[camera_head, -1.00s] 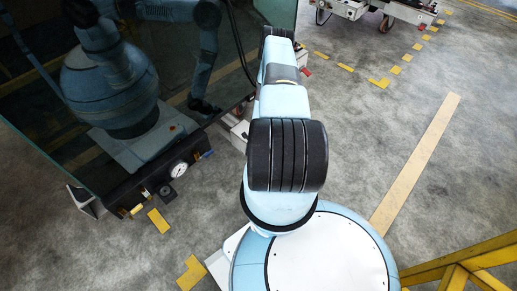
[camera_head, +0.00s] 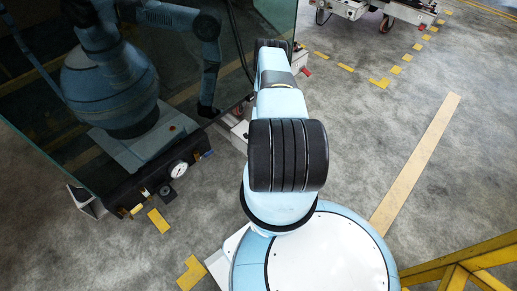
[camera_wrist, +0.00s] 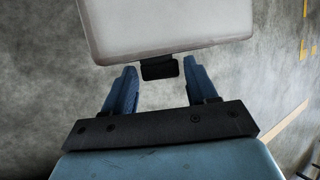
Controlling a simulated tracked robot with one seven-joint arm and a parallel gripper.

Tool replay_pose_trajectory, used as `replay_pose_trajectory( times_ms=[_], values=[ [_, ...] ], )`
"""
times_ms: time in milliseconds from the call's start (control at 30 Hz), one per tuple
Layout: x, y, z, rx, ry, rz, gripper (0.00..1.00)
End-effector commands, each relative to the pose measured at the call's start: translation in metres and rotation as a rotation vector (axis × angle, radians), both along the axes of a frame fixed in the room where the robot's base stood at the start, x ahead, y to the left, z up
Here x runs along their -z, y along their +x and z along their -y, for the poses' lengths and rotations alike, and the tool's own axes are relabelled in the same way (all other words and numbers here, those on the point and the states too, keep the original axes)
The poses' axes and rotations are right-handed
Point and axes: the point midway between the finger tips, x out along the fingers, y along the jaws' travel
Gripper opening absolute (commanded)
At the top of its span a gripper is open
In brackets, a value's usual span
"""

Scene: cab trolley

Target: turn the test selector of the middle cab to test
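My gripper (camera_wrist: 160,68) shows in the wrist view with its two blue fingers apart. A small black block (camera_wrist: 160,66) lies between the fingertips in the picture, with a gap on each side. It sits at the lower edge of a pale grey box (camera_wrist: 165,25). I cannot tell whether the black block is the test selector, or which cab the box belongs to. I see no contact between fingers and block. In the head view my gripper is hidden behind my arm, and no selector can be made out.
A dark glass panel (camera_head: 60,90) stands at the left, close to my arm, reflecting me. Its lower edge carries a round gauge (camera_head: 179,169). A wheeled trolley (camera_head: 385,8) stands at the back. A yellow frame (camera_head: 470,262) is at the lower right. The floor at right is clear.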

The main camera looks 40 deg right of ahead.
Motion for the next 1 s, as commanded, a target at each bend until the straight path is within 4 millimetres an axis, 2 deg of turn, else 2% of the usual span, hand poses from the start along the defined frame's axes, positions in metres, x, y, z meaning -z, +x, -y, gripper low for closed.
replay_pose_trajectory(
  times_ms=[67, 433, 767, 1000],
  values=[
    [-0.0001, 0.0000, -0.0001, 0.000, 0.000, 0.000, 0.49],
    [-0.0001, 0.0001, -0.0004, 0.000, 0.000, 0.000, 0.14],
    [0.0011, -0.0002, -0.0030, -0.002, -0.049, 0.007, 0.14],
    [0.0040, -0.0015, -0.0065, -0.002, -0.199, 0.026, 0.14]
  ],
)
